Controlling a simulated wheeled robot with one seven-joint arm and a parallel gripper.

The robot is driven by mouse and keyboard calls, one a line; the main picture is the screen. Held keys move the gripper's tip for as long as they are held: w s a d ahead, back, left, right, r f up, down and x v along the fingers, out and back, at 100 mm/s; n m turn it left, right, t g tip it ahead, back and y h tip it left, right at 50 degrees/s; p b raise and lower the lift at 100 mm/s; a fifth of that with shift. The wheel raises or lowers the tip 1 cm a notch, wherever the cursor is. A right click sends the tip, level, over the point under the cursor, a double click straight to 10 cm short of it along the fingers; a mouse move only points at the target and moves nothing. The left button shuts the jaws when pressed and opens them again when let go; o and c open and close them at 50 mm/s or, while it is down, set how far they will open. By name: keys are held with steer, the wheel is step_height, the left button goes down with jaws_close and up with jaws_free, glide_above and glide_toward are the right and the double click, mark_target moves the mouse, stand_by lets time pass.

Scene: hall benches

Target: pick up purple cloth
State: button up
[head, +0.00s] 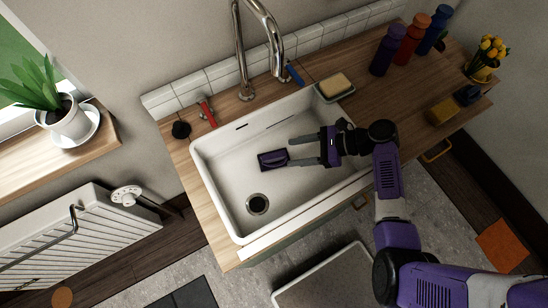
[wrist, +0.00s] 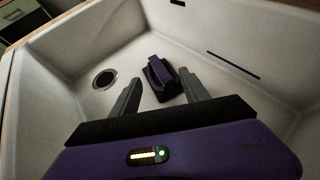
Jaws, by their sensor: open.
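The purple cloth (head: 272,160) appears as a small, dark purple, folded-looking piece on the floor of the white sink (head: 222,172). In the wrist view it (wrist: 157,72) has a raised strip or fold on top. My gripper (head: 290,152) is inside the sink, to the right of the cloth in the head view, with its grey fingers pointing at it. In the wrist view the open, empty fingers (wrist: 160,82) show on either side of the cloth's near part. I cannot tell whether the fingertips touch it or how high they are above the sink floor.
The drain (head: 257,204) is left of and below the cloth. A tall tap (head: 240,60) stands behind the sink. A soap dish (head: 335,89), a red-handled tool (head: 207,112) and a blue brush (head: 294,74) lie near the rim. Bottles (head: 387,50) stand on the right counter.

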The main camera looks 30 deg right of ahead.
mark_target(275, 156)
steer(key=shift+x, duration=3.15)
jaws_close()
